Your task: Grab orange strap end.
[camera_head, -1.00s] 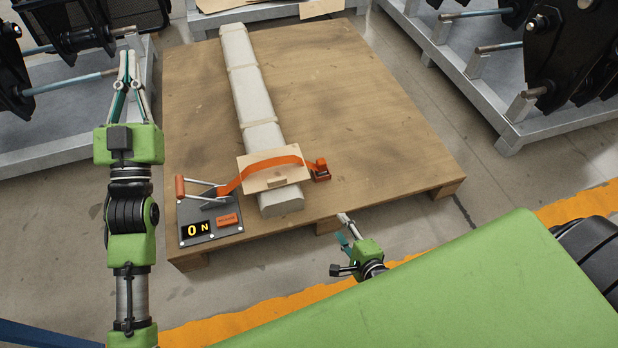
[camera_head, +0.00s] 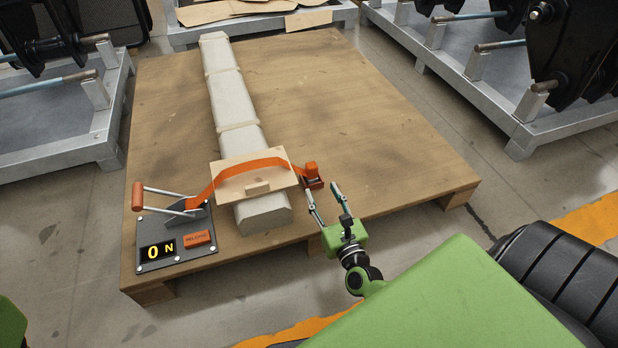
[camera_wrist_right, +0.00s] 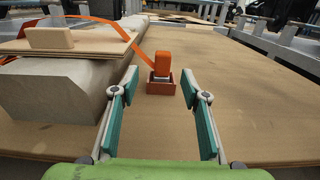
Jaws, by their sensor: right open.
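The orange strap (camera_head: 238,172) runs from the ratchet with its display panel (camera_head: 175,237) over a wooden board (camera_head: 270,184) on the pale beam. Its orange block-like end (camera_head: 311,170) stands in a small dark orange holder (camera_head: 314,184) on the pallet, right of the beam. In the right wrist view the strap end (camera_wrist_right: 162,63) sits upright in the holder (camera_wrist_right: 160,84), ahead of my fingers and centred between them. My right gripper (camera_head: 323,190) is open and empty, just short of the strap end. The right gripper also shows in the wrist view (camera_wrist_right: 158,82). My left gripper is out of view.
The pale beam (camera_head: 230,98) lies along the wooden pallet (camera_head: 340,100), left of my right gripper. The pallet right of the strap end is clear. Metal racks with dark couplers (camera_head: 470,80) stand at the right and left.

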